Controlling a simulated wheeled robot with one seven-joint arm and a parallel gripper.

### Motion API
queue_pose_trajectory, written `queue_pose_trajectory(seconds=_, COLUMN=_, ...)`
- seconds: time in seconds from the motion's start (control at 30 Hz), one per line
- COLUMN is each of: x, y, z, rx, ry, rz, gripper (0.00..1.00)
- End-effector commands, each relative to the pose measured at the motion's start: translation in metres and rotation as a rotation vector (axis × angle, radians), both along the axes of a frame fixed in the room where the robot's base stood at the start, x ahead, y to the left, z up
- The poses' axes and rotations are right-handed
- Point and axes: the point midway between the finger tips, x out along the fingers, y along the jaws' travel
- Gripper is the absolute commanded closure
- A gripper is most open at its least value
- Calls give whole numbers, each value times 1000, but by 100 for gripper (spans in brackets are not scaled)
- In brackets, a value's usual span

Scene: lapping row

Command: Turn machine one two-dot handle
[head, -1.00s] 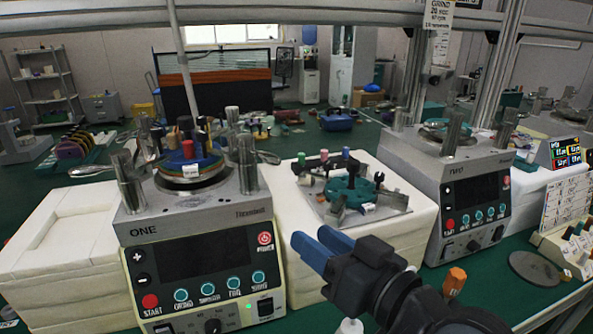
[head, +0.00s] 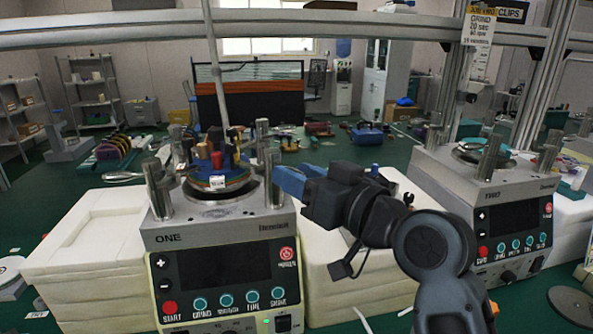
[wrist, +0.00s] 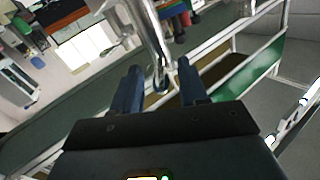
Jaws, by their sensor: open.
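Machine one (head: 220,240) stands at left centre in the head view, with a grey top, a dark screen and a lapping plate (head: 222,188) carrying coloured cylinders. A silver lever handle (head: 123,177) sticks out at its left. My gripper (head: 287,181) is at the machine's right, level with the plate, its blue fingers pointing left. In the wrist view, my gripper (wrist: 160,85) is open, with a bright metal rod (wrist: 153,42) ending between or just beyond its fingers. I cannot tell whether they touch. No dot marks are legible. My gripper hides the right-hand lever in the head view.
A second machine (head: 490,200) stands at the right. White foam blocks (head: 85,240) lie left of machine one, and others are partly behind my arm. A metal frame rail (head: 300,28) crosses above. An upright silver post (head: 267,160) stands close to my fingers.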

Motion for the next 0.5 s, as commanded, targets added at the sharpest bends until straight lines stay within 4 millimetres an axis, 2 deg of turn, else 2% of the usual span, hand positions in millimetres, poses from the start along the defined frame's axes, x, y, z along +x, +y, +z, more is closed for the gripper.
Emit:
queue_pose_trajectory(seconds=0.37, x=6, y=7, z=0, rx=1, ry=-1, rz=0, gripper=57)
queue_pose_trajectory(seconds=0.5, x=6, y=7, z=0, rx=1, ry=-1, rz=0, gripper=67)
